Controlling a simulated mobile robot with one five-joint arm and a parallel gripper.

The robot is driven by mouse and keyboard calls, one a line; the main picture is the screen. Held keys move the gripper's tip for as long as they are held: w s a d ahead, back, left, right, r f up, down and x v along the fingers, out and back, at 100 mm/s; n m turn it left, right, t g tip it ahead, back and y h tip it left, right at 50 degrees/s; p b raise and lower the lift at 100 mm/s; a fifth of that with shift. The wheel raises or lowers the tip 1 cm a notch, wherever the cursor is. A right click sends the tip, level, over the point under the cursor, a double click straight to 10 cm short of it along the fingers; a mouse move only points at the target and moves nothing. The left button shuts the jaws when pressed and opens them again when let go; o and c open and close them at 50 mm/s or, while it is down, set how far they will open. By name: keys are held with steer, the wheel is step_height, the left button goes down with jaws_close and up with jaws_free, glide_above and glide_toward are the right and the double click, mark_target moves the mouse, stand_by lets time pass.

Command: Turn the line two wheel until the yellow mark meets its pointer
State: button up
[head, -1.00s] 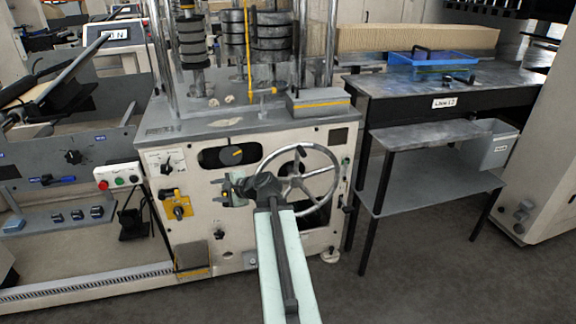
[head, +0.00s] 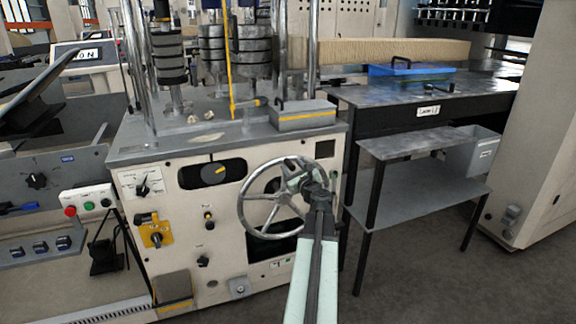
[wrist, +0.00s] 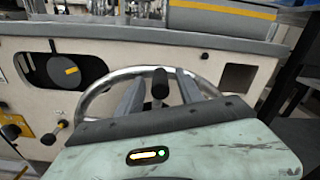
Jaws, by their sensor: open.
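The grey spoked wheel (head: 242,203) stands on the front of the cream machine; its rim also shows in the wrist view (wrist: 93,101). My gripper (head: 300,172) is at the wheel's upper right rim. In the wrist view my gripper (wrist: 160,88) is open, its two fingers on either side of a dark knob (wrist: 160,76) at the rim; I cannot tell whether they touch it. Left of the wheel, a dark disc (head: 208,178) with a yellow mark (head: 219,170) sits in a black window. The mark points up and right. I cannot make out the pointer.
A yellow-plated knob (head: 156,235) and a selector dial (head: 144,186) are on the panel left of the wheel. A two-level metal stand (head: 415,200) with a grey bin (head: 474,156) stands close on the right. Dark floor (head: 400,285) is open in front.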

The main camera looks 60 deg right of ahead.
steer(key=shift+x, duration=1.25)
jaws_close()
stand_by(0.4)
